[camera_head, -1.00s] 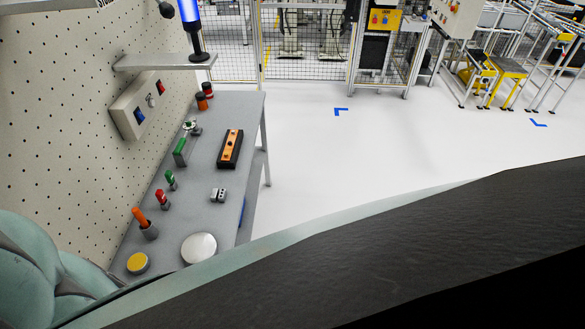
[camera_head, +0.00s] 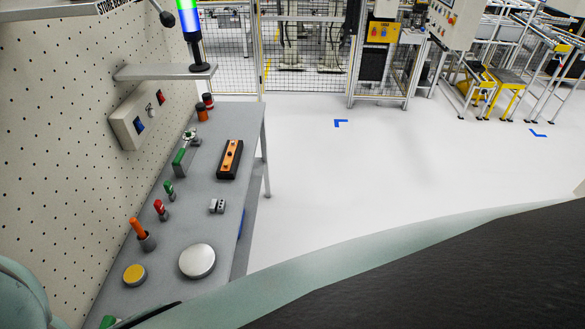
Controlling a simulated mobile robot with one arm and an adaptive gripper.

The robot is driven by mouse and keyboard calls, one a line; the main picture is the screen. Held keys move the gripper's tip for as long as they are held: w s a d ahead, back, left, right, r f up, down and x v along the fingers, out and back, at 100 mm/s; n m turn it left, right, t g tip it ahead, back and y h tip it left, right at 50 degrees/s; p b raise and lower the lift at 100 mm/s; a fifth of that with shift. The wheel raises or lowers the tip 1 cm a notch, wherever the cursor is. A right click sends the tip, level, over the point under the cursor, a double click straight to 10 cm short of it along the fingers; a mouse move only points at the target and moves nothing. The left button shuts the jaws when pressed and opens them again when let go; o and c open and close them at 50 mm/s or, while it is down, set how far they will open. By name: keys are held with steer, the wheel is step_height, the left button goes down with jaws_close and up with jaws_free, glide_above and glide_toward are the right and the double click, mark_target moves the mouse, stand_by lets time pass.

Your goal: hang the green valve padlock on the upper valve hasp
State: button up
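A small green piece (camera_head: 169,189) with a grey body stands on the grey bench (camera_head: 215,152) in the head view; it is too small to tell if it is the green valve padlock. Farther back is a longer green handle (camera_head: 179,158) beside a round metal fitting (camera_head: 190,135). Another green thing (camera_head: 108,321) is cut off at the bottom edge. I cannot make out which fitting is the upper valve hasp. My gripper is not in view; my own body covers the lower right.
The bench also holds a red piece (camera_head: 160,208), an orange handle (camera_head: 138,229), a yellow disc (camera_head: 134,274), a pale round disc (camera_head: 197,261) and an orange-black block (camera_head: 230,158). A switch box (camera_head: 137,122) is on the perforated wall. The floor to the right is clear.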

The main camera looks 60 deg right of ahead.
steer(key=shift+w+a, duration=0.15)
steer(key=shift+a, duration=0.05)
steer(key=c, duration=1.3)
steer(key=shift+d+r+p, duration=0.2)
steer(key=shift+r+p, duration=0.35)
steer(key=shift+p, duration=0.05)
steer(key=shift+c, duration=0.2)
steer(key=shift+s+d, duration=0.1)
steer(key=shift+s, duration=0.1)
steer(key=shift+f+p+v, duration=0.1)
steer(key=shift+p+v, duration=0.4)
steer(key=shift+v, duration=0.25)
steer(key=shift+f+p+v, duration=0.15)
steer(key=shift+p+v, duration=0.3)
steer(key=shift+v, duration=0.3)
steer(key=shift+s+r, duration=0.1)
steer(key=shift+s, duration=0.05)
